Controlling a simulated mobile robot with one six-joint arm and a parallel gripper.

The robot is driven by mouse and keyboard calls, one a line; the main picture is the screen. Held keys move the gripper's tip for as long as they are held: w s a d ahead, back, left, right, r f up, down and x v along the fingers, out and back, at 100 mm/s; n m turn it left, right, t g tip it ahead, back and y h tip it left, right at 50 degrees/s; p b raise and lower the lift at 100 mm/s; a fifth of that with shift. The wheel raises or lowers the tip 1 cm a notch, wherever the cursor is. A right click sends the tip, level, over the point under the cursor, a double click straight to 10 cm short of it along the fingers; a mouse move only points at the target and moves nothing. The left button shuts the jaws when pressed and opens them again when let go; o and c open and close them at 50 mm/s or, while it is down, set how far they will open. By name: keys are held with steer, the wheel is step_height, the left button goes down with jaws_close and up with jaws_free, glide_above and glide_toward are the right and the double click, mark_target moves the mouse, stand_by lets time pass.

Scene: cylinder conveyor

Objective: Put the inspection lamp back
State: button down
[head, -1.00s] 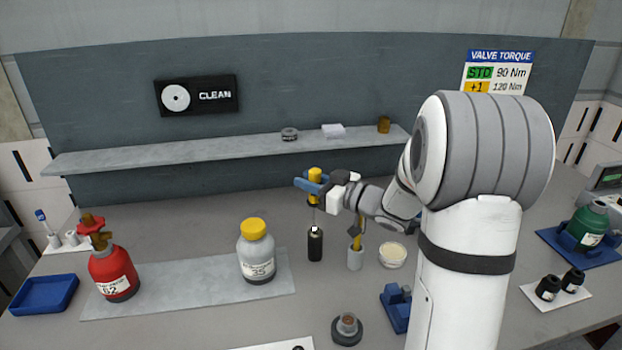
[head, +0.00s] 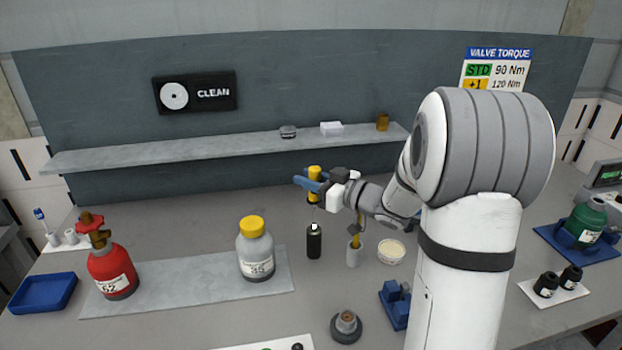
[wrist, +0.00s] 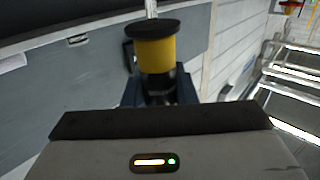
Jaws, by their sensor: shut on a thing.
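My gripper (head: 312,184), with blue fingers, is shut on the yellow handle of the inspection lamp (head: 314,172). The lamp is upright, with a thin stem running down from the handle. In the wrist view the yellow handle (wrist: 155,54) with its black disc sits between my fingers (wrist: 158,92). A black upright cylinder (head: 314,246) stands on the bench directly below the lamp. A small white part shows at its top, where the stem ends; I cannot tell whether the stem is inside it.
A grey cup (head: 354,257) holding a yellow-handled tool stands close to the right, beside a pale round dish (head: 391,252). A grey yellow-capped bottle (head: 256,252) and a red cylinder (head: 112,270) stand left. A shelf (head: 200,152) runs behind.

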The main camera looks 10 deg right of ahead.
steer(key=shift+f+b, duration=3.4)
steer(key=shift+f, duration=1.15)
steer(key=c, duration=1.1)
jaws_free()
steer(key=shift+r, duration=0.1)
steer(key=shift+r+p, duration=2.4)
steer(key=shift+r, duration=0.65)
steer(key=shift+f, duration=0.15)
